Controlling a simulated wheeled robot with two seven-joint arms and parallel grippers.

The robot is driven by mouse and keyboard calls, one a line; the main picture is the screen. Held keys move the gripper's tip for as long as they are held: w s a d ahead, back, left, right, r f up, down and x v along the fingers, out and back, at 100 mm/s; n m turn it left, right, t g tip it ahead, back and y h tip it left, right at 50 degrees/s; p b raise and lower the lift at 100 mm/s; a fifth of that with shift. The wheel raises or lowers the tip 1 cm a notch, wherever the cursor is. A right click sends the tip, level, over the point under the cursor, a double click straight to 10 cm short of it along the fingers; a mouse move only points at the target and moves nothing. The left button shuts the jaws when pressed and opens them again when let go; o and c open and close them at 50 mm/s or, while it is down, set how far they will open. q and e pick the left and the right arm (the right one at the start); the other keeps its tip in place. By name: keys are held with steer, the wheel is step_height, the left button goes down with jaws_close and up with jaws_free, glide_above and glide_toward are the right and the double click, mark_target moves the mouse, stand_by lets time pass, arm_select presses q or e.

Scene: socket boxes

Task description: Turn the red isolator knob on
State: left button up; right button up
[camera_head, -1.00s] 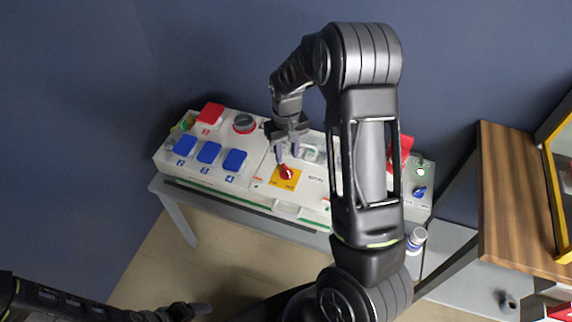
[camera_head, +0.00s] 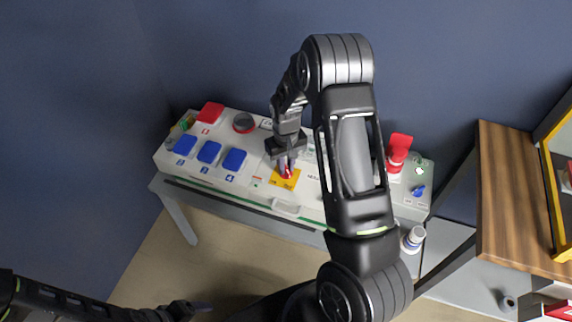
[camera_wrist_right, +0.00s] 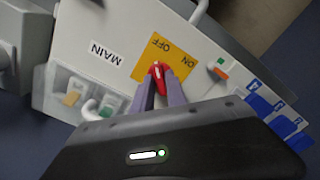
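The red isolator knob (camera_head: 287,174) sits on a yellow plate (camera_wrist_right: 147,63) on the white panel. In the right wrist view the knob (camera_wrist_right: 157,78) has its narrow end nearer the OFF word than the ON word. My right gripper (camera_head: 286,164) points down at the knob. Its two fingers (camera_wrist_right: 160,88) lie close along both sides of the knob's handle, with no clear gap, so it looks shut on it. My left gripper (camera_head: 193,307) is low at the left, away from the panel, and its finger opening is not clear.
Blue covers (camera_head: 208,152), a red cover (camera_head: 211,112) and a grey round knob (camera_head: 243,123) stand left of the isolator. A red flip cover (camera_head: 400,142) and a blue switch (camera_head: 418,191) are at the right. A white bottle (camera_head: 413,239) stands by the panel's right front.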

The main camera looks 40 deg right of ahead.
jaws_close()
steer(key=shift+m, duration=0.5)
steer(key=m+b, duration=0.1)
steer(key=m, duration=0.6)
steer(key=shift+b, duration=0.35)
steer(key=m, duration=0.4)
steer(key=shift+m, duration=0.3)
steer(key=m+p, duration=0.1)
steer(key=m, duration=0.4)
steer(key=shift+p, duration=0.3)
steer(key=shift+m, duration=0.3)
